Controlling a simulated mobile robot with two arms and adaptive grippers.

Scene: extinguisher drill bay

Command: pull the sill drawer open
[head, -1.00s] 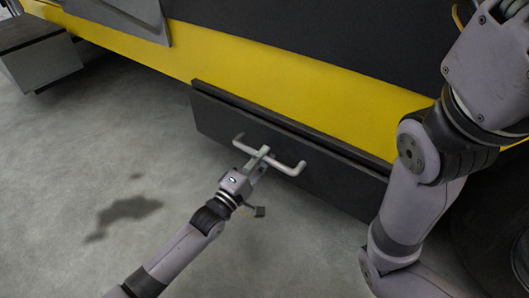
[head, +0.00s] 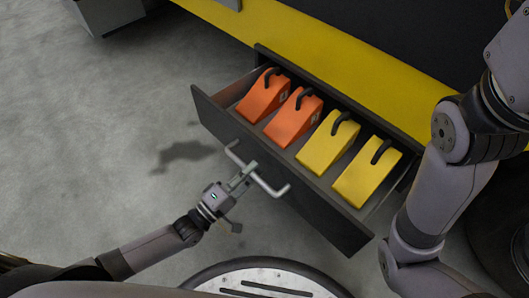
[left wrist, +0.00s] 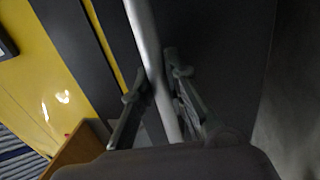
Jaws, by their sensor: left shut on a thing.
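The sill drawer (head: 290,185) is dark grey and stands well out from the yellow sill of the vehicle in the head view. Its pale bar handle (head: 266,184) runs along the front. My left gripper (head: 247,176) is shut on the handle near its middle. In the left wrist view the handle (left wrist: 147,50) passes between the two fingers (left wrist: 155,100). My right arm (head: 440,190) shows at the right of the head view, but its gripper is out of view.
Inside the drawer lie two orange wedges (head: 293,117) and two yellow wedges (head: 328,143) with black handles. The yellow sill (head: 300,45) runs behind. A wheel is at the right edge. Grey concrete floor (head: 110,130) is free to the left.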

